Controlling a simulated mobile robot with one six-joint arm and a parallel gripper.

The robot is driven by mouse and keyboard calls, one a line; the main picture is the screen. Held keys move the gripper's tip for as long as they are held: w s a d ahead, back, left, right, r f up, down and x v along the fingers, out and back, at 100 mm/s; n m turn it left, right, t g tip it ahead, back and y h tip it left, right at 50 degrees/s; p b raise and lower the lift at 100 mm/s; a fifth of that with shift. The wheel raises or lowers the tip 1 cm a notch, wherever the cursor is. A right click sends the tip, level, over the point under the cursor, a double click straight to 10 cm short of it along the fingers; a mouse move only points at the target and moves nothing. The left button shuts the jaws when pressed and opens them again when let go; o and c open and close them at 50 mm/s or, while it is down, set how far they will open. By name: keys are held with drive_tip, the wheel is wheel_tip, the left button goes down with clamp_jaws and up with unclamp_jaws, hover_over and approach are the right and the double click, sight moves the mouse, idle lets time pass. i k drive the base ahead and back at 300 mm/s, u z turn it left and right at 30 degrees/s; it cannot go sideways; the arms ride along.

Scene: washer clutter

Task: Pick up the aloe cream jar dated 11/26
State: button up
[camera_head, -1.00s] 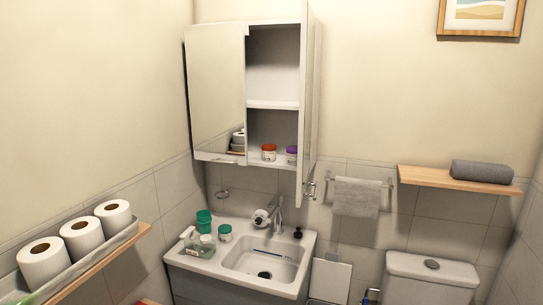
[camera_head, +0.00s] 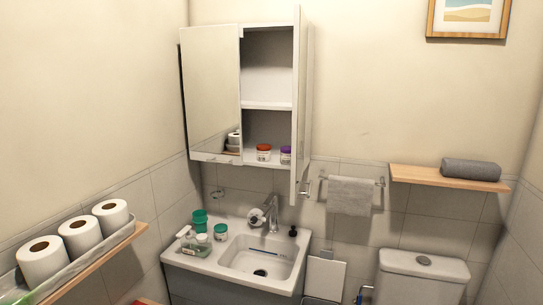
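The dates on the jars are too small to read, so I cannot tell which one is the aloe cream jar dated 11/26. A white jar with a green lid (camera_head: 220,231) stands on the left of the sink counter. A green container (camera_head: 200,221) stands behind it to the left. In the open cabinet, a jar with a red lid (camera_head: 263,152) and a jar with a purple lid (camera_head: 286,151) stand on the bottom shelf. The purple one is partly hidden by the open mirror door. My gripper is not in view.
A clear pump bottle (camera_head: 195,244) stands in front of the green-lidded jar. The sink basin (camera_head: 262,255) and faucet (camera_head: 272,212) lie to the right. The open cabinet door (camera_head: 300,105) juts forward. A shelf (camera_head: 75,275) with toilet rolls is at left, a toilet (camera_head: 424,275) at right.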

sight(264, 151)
drive_tip(key=z, duration=0.4)
drive_tip(key=k, duration=1.25)
drive_tip(key=z, duration=0.1)
drive_tip(key=i, duration=0.95)
drive_tip(key=u, duration=0.9)
drive_tip(key=i, duration=0.6)
drive_tip(key=u, duration=0.8)
drive_tip(key=i, duration=0.75)
drive_tip(key=u, duration=0.55)
